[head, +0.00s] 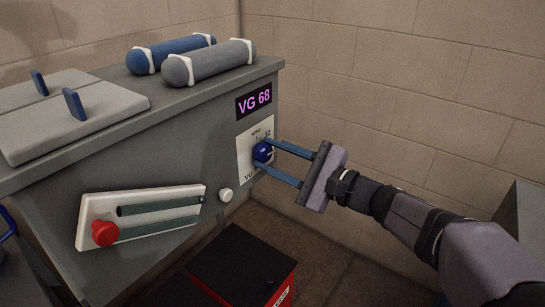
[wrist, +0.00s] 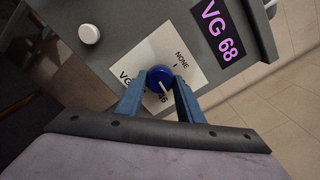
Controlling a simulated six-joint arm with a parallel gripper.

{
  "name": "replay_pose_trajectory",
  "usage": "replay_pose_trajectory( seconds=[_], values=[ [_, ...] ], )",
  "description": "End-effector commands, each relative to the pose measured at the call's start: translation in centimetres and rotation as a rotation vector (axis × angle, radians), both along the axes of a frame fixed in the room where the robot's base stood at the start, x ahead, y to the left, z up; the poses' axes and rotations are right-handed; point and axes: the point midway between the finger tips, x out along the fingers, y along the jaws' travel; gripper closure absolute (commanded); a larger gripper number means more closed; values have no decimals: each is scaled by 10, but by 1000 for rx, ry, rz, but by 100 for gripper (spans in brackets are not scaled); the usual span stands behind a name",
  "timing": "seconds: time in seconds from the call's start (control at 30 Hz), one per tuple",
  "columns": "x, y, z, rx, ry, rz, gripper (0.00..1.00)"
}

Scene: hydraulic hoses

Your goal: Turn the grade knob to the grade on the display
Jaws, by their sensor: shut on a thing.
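The blue grade knob (head: 263,152) sits on a white dial plate (head: 244,154) on the side of the grey cabinet. My gripper (head: 262,154) has its two blue fingers on either side of the knob and is shut on it. In the wrist view the knob (wrist: 159,77) shows between the fingertips, and its white pointer line slants to the lower right, roughly between the "46" mark and the partly hidden mark by the right finger. "NONE" is readable on the plate (wrist: 181,58); other marks are partly covered. The display (wrist: 218,31) reads "VG 68" in purple.
A white button (head: 225,195) is left of and below the dial plate. A white panel with a red knob (head: 104,233) and green bars is further left. Two cylinders (head: 210,63) and lidded boxes lie on the cabinet top. A red-and-black box (head: 243,265) stands below.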

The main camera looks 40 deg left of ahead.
Motion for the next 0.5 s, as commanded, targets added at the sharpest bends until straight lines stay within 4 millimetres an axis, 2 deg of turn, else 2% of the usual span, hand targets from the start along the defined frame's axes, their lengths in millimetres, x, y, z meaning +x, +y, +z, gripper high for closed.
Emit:
replay_pose_trajectory(
  seconds=[0.5],
  values=[
    [-1,0,1,-1,494,1,89]
  ],
)
